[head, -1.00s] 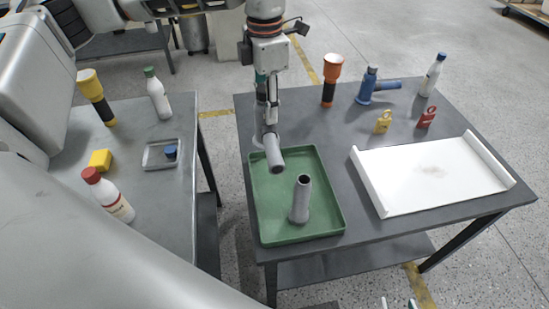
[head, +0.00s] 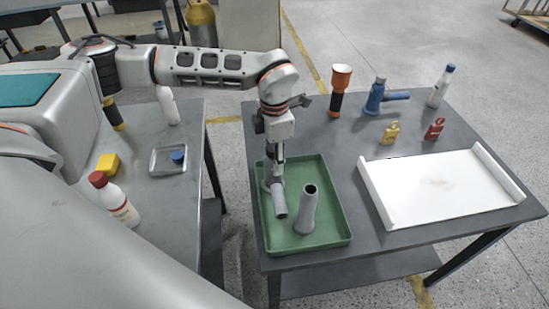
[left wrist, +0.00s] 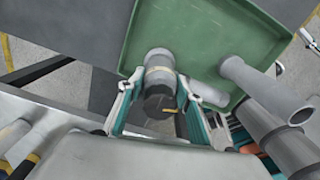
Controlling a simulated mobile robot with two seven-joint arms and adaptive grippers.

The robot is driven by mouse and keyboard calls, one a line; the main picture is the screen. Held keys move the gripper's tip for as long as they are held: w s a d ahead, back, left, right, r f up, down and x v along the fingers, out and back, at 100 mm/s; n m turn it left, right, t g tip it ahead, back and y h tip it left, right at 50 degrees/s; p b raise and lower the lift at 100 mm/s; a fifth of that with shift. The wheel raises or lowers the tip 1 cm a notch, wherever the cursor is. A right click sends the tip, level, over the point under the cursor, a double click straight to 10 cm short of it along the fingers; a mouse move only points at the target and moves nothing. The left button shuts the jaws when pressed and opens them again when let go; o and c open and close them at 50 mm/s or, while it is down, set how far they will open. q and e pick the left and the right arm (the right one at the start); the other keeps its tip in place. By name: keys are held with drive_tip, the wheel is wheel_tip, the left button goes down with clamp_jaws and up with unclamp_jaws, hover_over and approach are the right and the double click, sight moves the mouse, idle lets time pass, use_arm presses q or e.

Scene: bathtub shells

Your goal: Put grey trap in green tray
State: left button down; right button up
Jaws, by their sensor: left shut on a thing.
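The green tray (head: 334,190) lies on the right-hand table, at its left end. My left gripper (head: 274,165) points down over the tray's left part. It is shut on a grey trap (head: 281,204), a thick grey body with a short side pipe. In the left wrist view the held grey trap (left wrist: 159,72) sits between the two fingers (left wrist: 158,97), low over the tray floor. I cannot tell whether it touches the floor. A second grey trap (head: 307,212) stands upright in the tray, close to its right; the wrist view also shows it (left wrist: 262,88). My right gripper is out of view.
A white tray (head: 440,190) fills the table's right. Behind are an orange-topped flashlight (head: 338,92), a blue trap-like part (head: 377,97), yellow (head: 391,133) and red (head: 435,129) padlock-like pieces and a white bottle (head: 440,87). The left table holds a red-capped bottle (head: 116,203) and a small grey tray (head: 157,168).

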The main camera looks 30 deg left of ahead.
use_arm(q)
drive_tip(key=shift+f, duration=0.1)
drive_tip(key=c, duration=1.4)
unclamp_jaws()
wheel_tip(320, 180, up, 12)
drive_tip(key=shift+r, duration=0.15)
